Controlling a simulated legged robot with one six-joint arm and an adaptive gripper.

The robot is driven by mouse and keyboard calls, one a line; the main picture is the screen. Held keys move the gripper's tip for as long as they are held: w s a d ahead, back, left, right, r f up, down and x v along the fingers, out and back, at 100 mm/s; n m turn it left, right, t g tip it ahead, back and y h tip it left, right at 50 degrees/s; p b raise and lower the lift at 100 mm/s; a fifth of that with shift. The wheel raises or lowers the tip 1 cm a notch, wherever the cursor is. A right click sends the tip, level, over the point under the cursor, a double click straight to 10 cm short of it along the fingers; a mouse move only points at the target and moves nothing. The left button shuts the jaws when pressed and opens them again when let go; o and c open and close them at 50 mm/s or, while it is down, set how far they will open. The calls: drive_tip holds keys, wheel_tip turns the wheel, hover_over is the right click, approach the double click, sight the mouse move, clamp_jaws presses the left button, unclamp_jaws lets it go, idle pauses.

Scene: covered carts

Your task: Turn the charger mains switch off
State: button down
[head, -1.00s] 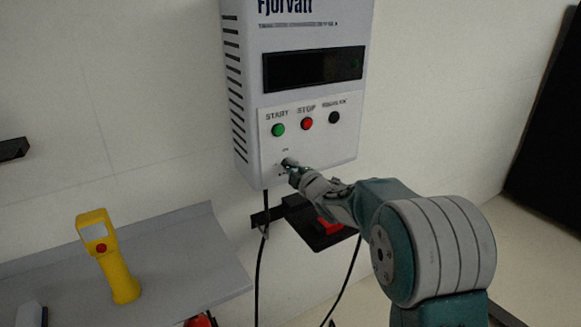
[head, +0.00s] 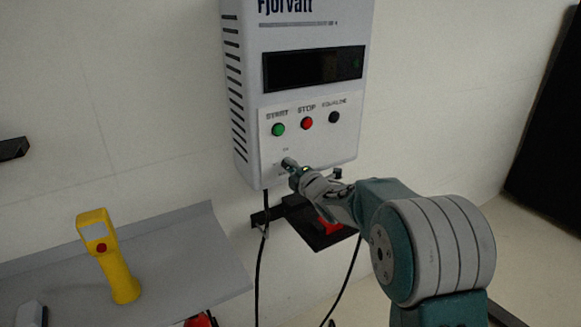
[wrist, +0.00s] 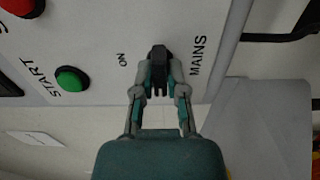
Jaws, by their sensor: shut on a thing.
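The charger (head: 312,150) is a white wall box with a dark display, and green, red and black buttons on its front. Its mains switch (wrist: 158,60) is a small dark lever between the words ON and MAINS in the wrist view. My gripper (head: 291,168) is at the lower left of the charger's front panel. In the wrist view my gripper (wrist: 158,84) has its two fingers closed around the dark lever. In the head view the fingers hide most of the switch, and its exact tilt is hard to tell.
The green START button (head: 278,130) and red STOP button (head: 307,123) sit just above my gripper. A black bracket with a red part (head: 328,228) is below the charger, with cables hanging. A yellow handheld device (head: 118,270) stands on a grey surface (head: 190,255) at left.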

drive_tip(key=shift+a+f, duration=0.1)
drive_tip(key=shift+f, duration=0.25)
drive_tip(key=c, duration=0.7)
unclamp_jaws()
drive_tip(key=shift+a+r, duration=0.1)
drive_tip(key=shift+a, duration=0.05)
drive_tip(key=shift+s+r, duration=0.1)
drive_tip(key=shift+s, duration=0.05)
drive_tip(key=v, duration=1.1)
drive_tip(key=shift+s+d, duration=0.2)
drive_tip(key=shift+d, duration=0.05)
